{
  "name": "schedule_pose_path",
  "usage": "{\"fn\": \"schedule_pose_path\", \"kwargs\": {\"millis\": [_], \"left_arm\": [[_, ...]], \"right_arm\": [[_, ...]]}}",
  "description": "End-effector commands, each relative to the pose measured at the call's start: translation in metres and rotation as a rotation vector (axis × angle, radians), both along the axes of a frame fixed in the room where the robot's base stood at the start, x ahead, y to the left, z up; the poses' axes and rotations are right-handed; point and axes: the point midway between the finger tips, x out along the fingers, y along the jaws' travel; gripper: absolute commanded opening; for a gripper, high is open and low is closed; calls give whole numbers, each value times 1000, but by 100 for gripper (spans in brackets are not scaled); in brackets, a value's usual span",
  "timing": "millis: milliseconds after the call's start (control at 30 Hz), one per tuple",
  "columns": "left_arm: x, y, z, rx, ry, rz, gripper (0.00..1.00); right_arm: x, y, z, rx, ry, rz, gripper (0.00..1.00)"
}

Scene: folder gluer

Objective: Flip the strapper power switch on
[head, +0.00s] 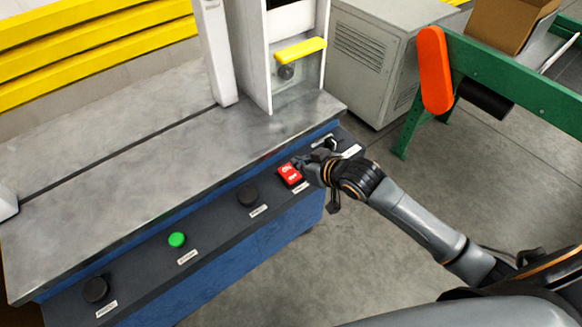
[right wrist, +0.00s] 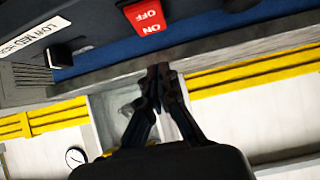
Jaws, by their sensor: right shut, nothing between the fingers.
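The red power switch (head: 290,174), a rocker with white lettering, sits on the dark sloped front panel (head: 215,217) of the strapper. In the right wrist view the red switch (right wrist: 145,14) shows at the top edge, partly cut off, with ON and OFF lettering. I cannot tell which side is pressed in. My right gripper (head: 303,163) is shut and empty, with its fingertips close beside the switch in the head view. In the right wrist view the shut fingertips (right wrist: 159,72) appear below the switch; contact cannot be made out. My left gripper is not in view.
The panel also carries a black knob (head: 247,195), a green button (head: 177,240) and another black knob (head: 96,289). A bare metal tabletop (head: 120,180) lies behind it. A white upright frame (head: 245,50) stands on the table. A green conveyor (head: 520,85) is at right.

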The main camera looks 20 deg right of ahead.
Motion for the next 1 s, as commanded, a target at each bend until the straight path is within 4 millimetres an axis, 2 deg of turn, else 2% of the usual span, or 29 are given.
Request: {"fn": "schedule_pose_path", "kwargs": {"millis": [167, 300, 433, 867, 1000], "left_arm": [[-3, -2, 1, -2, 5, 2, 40], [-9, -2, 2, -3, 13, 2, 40], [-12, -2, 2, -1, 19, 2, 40], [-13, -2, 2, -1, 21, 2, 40], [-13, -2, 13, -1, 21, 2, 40]], "right_arm": [[28, 10, -19, 0, 0, -1, 0], [31, 12, -42, -1, 4, 0, 0], [33, 12, -54, -2, 0, 0, 0], [33, 12, -60, -2, -1, 1, 0], [36, 13, -57, -9, 25, 0, 0]]}}
